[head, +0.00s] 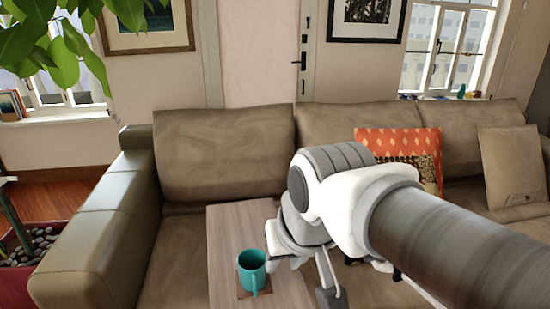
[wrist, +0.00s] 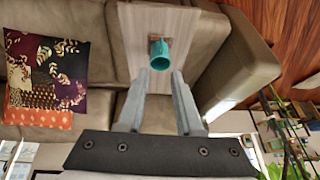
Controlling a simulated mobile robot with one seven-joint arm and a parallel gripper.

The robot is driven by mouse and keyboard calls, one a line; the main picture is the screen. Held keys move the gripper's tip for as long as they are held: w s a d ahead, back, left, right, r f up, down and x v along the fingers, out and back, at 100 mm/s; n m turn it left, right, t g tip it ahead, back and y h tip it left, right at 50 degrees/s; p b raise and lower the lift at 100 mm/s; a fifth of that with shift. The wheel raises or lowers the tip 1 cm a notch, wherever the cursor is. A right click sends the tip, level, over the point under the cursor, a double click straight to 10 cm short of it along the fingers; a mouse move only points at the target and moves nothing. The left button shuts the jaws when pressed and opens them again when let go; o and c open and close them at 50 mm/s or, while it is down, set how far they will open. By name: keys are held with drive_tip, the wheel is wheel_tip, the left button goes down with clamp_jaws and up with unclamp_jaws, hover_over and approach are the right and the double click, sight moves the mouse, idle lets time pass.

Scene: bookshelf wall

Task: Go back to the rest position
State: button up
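My gripper (wrist: 159,78) is open in the wrist view, with its two grey fingers apart and nothing between them. In the head view my arm reaches in from the right, and its wrist end is just right of a teal mug (head: 252,270). The mug stands upright on a small brown coaster (head: 246,292) on a light wooden table (head: 231,231). In the wrist view the mug (wrist: 160,56) shows beyond the fingertips, apart from them. My arm hides the right part of the table in the head view.
A brown sofa (head: 225,153) stands behind and around the table, with its armrest (head: 95,240) at left. An orange patterned cushion (head: 397,143) and a beige cushion (head: 510,165) lie on the sofa. A leafy plant (head: 60,40) hangs in at upper left.

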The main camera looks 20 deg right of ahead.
drive_tip(key=shift+s+n, duration=0.8)
drive_tip(key=shift+s, duration=0.3)
drive_tip(key=shift+r, duration=0.1)
wheel_tip(320, 180, up, 17)
drive_tip(key=p, duration=1.7)
